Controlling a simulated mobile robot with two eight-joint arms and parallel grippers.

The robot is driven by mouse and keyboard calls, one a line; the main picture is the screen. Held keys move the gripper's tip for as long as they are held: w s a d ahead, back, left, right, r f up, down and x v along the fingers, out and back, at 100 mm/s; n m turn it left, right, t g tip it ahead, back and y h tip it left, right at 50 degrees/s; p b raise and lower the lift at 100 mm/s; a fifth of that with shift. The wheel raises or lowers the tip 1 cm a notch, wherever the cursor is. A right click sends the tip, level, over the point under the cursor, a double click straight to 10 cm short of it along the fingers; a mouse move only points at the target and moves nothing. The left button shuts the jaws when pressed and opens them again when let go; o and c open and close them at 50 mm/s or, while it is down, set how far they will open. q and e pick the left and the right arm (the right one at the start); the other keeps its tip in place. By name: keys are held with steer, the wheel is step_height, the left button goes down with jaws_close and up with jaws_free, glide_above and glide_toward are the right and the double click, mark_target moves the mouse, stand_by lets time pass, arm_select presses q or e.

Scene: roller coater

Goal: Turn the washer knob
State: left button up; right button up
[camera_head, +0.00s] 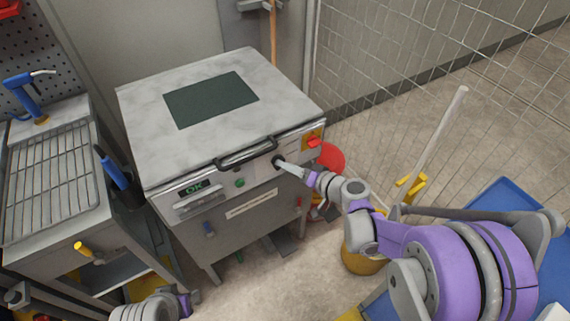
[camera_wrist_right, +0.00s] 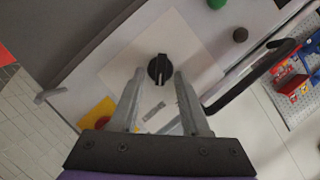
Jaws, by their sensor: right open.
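The washer knob is a round black knob with a light pointer line, on a pale plate of the machine's front panel. It shows in the right wrist view (camera_wrist_right: 160,69) and small in the head view (camera_head: 277,160). My right gripper (camera_head: 284,164) is at the panel by the knob. In the right wrist view its two grey fingers (camera_wrist_right: 159,76) are open, one on each side of the knob, with a gap visible around it. Contact cannot be told. Part of my left arm shows at the bottom left of the head view, without visible fingers.
The washer machine (camera_head: 140,110) has a black bar handle (camera_head: 246,154), a green button (camera_head: 240,183) and a red switch (camera_head: 313,142) near the knob. A rack cart (camera_head: 50,185) stands left. A wire mesh fence (camera_head: 410,60) stands behind right.

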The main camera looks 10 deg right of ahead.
arm_select(q)
steer(key=shift+r+p, duration=0.4)
steer(key=shift+r, duration=0.15)
arm_select(e)
steer(key=v, duration=0.9)
steer(key=shift+s+d, duration=0.1)
steer(key=shift+s, duration=0.05)
steer(key=s+a+f+n+g+h, duration=0.25)
steer(key=s+a+g, duration=0.25)
steer(key=s, duration=0.7)
steer(key=s+d+f+g+h, duration=0.2)
steer(key=s+d+h, duration=0.35)
steer(key=s, duration=0.45)
arm_select(q)
step_height(320, 180, up, 13)
steer(key=w+p, duration=0.2)
steer(key=p, duration=1)
steer(key=shift+r+t, duration=0.2)
steer(key=shift+t, duration=0.1)
arm_select(e)
step_height(320, 180, up, 14)
steer(key=w, duration=0.2)
steer(key=shift+a+f+h, duration=0.15)
steer(key=shift+h, duration=0.15)
arm_select(q)
steer(key=shift+s, duration=0.1)
arm_select(e)
steer(key=shift+s, duration=0.1)
